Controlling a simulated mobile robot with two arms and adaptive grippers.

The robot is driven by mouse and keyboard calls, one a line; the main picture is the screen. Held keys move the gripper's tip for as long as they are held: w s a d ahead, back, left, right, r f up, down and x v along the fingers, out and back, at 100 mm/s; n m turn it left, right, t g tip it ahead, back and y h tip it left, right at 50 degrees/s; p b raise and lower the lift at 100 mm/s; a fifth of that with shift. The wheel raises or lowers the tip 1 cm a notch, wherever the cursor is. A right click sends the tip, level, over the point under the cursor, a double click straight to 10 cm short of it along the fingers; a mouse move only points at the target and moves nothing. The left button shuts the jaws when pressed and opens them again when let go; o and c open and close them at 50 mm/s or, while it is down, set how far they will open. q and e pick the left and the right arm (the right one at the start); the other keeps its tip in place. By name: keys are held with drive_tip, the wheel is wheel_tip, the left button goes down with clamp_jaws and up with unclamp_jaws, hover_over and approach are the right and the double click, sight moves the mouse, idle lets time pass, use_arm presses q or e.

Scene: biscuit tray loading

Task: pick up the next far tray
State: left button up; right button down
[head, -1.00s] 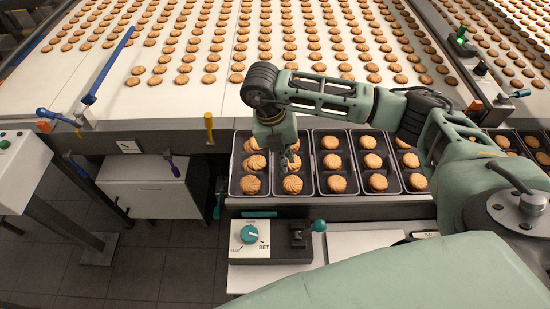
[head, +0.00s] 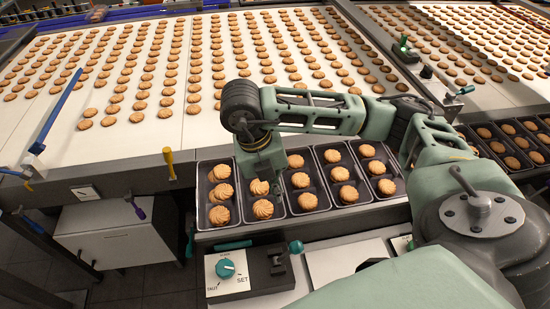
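A row of dark trays, each with a column of biscuits, stands at the front of the belt. The leftmost tray (head: 203,209) holds round biscuits. The second tray (head: 278,209) holds swirled biscuits, and more trays stand to its right, such as the third tray (head: 317,196). My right gripper (head: 273,186) points down over the second tray, covering its far part. Its fingers are mostly hidden behind its own body, so I cannot tell if they are open or touching the tray. My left gripper is not in view.
A wide pale belt (head: 205,125) full of biscuits lies behind the trays. A control box with a teal knob (head: 225,268) and a black lever block (head: 273,266) stand in front. More filled trays (head: 510,150) stand at the right. A white cabinet (head: 115,238) is at left.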

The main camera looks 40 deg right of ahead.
drive_tip(key=c, duration=2.5)
unclamp_jaws()
drive_tip(key=shift+c, duration=0.2)
drive_tip(key=o, duration=2)
